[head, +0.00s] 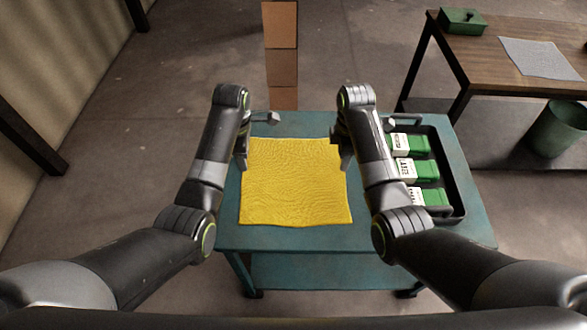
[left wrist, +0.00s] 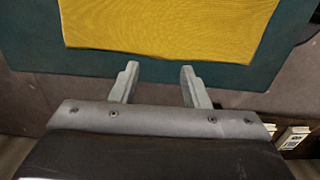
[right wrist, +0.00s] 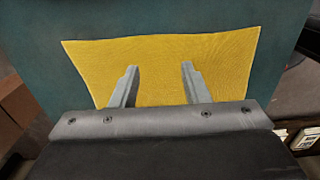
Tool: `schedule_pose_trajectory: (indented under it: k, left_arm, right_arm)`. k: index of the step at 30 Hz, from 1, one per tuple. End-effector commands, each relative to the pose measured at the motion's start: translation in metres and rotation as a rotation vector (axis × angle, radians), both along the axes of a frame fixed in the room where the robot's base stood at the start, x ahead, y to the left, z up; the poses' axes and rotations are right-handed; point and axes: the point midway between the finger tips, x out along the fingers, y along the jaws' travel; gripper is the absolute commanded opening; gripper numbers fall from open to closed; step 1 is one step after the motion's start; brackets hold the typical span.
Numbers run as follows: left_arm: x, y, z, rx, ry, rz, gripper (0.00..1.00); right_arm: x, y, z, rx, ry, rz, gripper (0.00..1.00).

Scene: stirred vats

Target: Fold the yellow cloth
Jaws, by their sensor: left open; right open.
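The yellow cloth (head: 295,185) lies flat and spread out on the teal table (head: 270,236). In the left wrist view the cloth (left wrist: 165,25) fills the upper middle, with one edge in sight. My left gripper (head: 257,133) is open and empty near the cloth's far left corner; in its wrist view its fingertips (left wrist: 158,70) are just outside that edge. My right gripper (head: 367,140) is open and empty near the far right corner. In the right wrist view its fingertips (right wrist: 158,68) appear over the cloth (right wrist: 205,62). My right forearm hides part of the table beside the cloth.
A black tray (head: 457,178) with several green and white boxes (head: 417,169) stands on the table's right side, close to my right arm. A stack of brown boxes (head: 281,60) stands behind the table. A wooden bench (head: 465,48) is at the back right.

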Motion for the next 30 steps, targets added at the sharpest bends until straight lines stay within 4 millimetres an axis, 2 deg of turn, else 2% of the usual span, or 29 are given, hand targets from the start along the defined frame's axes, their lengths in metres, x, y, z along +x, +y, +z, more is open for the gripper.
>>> schedule_pose_trajectory:
  k: [6, 12, 18, 30]
  left_arm:
    - [-0.001, 0.000, -0.036, 0.001, 0.004, -0.001, 0.42]
    - [-0.001, 0.000, -0.059, 0.001, 0.002, -0.002, 0.42]
    - [-0.001, 0.001, -0.067, 0.000, 0.000, -0.002, 0.42]
    - [-0.001, 0.001, -0.070, 0.000, -0.001, -0.002, 0.40]
  right_arm:
    - [-0.001, 0.000, -0.036, 0.000, 0.004, -0.002, 0.42]
    - [-0.001, 0.000, -0.059, 0.000, 0.001, -0.003, 0.42]
    - [-0.001, -0.001, -0.067, 0.000, -0.001, -0.003, 0.42]
    - [0.000, -0.001, -0.070, 0.000, -0.001, -0.004, 0.40]
